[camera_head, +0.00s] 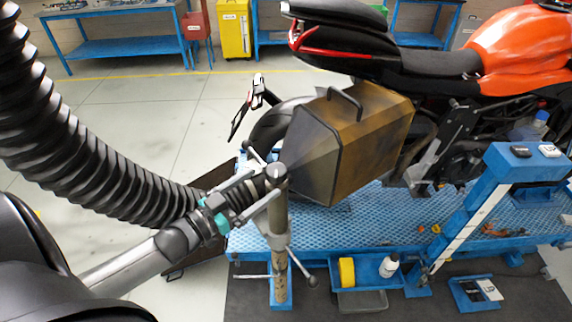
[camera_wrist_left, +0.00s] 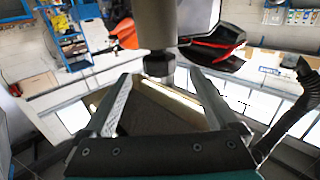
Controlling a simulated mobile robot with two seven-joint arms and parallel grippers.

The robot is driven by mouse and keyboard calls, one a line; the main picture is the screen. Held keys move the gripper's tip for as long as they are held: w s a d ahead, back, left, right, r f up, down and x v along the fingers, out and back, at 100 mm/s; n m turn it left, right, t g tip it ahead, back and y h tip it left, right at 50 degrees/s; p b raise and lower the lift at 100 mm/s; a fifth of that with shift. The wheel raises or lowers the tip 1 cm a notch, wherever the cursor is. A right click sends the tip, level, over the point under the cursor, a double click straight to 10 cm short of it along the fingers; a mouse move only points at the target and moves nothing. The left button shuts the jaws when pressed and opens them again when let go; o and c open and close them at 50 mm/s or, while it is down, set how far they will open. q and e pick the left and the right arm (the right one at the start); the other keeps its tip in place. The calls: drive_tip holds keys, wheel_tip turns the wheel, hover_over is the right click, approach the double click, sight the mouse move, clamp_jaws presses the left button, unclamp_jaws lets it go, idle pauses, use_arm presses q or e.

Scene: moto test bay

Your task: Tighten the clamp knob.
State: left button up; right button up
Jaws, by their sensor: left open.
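A metal post (camera_head: 279,225) stands at the near left corner of the blue bike lift. Its top end carries a dark round cap, which looks like the clamp knob (camera_head: 276,171). In the left wrist view the dark faceted knob (camera_wrist_left: 158,65) sits at the end of the grey post (camera_wrist_left: 155,22). My left gripper (camera_head: 262,180) comes in from the left beside the knob, with its fingers open. In the wrist view its two fingers (camera_wrist_left: 160,92) stand apart, with the knob between or just beyond their tips; contact cannot be told. My right gripper is not in view.
A brown pannier-like case (camera_head: 365,145) on the motorcycle (camera_head: 440,65) stands close behind the post. A T-bar handle (camera_head: 302,268) sticks out lower on the post. A black ribbed hose (camera_head: 75,140) arcs across the left. A blue tray (camera_head: 370,272) hangs right of the post.

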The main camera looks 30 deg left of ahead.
sight(284, 167)
use_arm(q)
drive_tip(key=x, duration=0.9)
drive_tip(key=shift+w, duration=0.1)
drive_tip(key=c, duration=1.4)
drive_tip(key=shift+o, duration=0.2)
drive_tip(key=shift+s+d+f+m+g+h+b, duration=0.2)
drive_tip(key=shift+m+g+h+b, duration=0.5)
drive_tip(key=shift+m+h+b, duration=0.5)
drive_tip(key=shift+s+d+r+m+g+h+b, duration=0.1)
drive_tip(key=shift+d+m+g+h+b, duration=0.15)
drive_tip(key=shift+m+g+h+b, duration=0.95)
drive_tip(key=shift+n+t+h+p, duration=0.4)
drive_tip(key=shift+t+p, duration=0.1)
drive_tip(key=o, duration=1.4)
drive_tip(key=shift+c, duration=0.2)
